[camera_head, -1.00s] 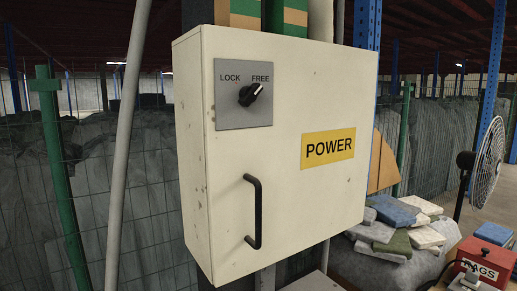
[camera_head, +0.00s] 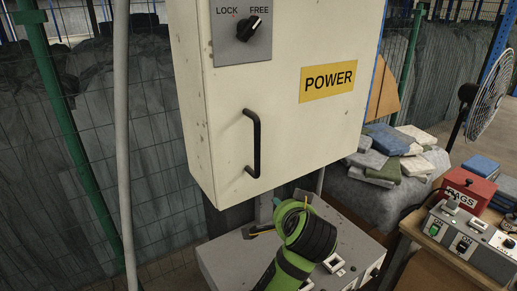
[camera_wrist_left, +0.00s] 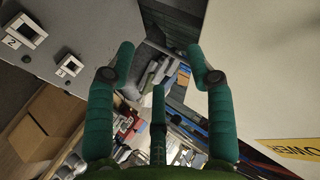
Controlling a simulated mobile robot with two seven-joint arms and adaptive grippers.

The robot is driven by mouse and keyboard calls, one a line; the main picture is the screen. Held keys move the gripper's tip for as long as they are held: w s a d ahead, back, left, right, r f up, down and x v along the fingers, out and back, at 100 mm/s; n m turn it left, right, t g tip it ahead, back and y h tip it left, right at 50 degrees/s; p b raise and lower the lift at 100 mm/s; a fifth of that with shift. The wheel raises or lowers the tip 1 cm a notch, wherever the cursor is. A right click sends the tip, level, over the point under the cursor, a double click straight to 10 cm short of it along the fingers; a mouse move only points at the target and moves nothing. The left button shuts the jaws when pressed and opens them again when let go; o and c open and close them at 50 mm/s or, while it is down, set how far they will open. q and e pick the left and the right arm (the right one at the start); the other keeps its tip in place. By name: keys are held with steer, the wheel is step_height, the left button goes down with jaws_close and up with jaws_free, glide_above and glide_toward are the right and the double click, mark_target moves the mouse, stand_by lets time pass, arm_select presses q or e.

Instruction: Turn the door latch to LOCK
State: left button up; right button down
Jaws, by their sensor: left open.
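The door latch is a black knob (camera_head: 248,27) on a grey plate (camera_head: 256,47) at the top left of a cream cabinet door. Its white mark points up and right, toward the FREE label; LOCK is printed on the left. My left gripper (camera_head: 279,212) is below the cabinet's lower edge in the head view, well apart from the knob. In the left wrist view its teal fingers (camera_wrist_left: 160,75) are spread with nothing between them. The knob does not show in the wrist view. My right gripper is not in view.
The cabinet door has a black handle (camera_head: 254,143) and a yellow POWER sign (camera_head: 328,84). A grey box with switches (camera_head: 218,262) stands below. A grey pole (camera_head: 122,150) is on the left. A fan (camera_head: 489,95), folded cloths and a red RAGS box (camera_head: 467,190) are on the right.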

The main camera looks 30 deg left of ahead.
mark_target(255, 26)
arm_select(q)
step_height(255, 26, up, 23)
steer(key=w+n+y, duration=0.2)
steer(key=n+y, duration=0.1)
steer(key=y, duration=0.2)
steer(key=s+r+n+g+y+p, duration=0.15)
steer(key=s+r, duration=0.25)
steer(key=r, duration=0.5)
steer(key=s+r+n+y+b, duration=0.1)
steer(key=s+r+n+y, duration=0.2)
steer(key=r, duration=0.5)
steer(key=shift+m, duration=0.25)
steer(key=p+x, duration=0.3)
steer(key=x, duration=0.2)
steer(key=shift+a+p, duration=0.3)
steer(key=shift+w+a+f, duration=0.1)
steer(key=shift+w+a, duration=0.1)
steer(key=shift+a, duration=0.25)
steer(key=shift+d, duration=0.1)
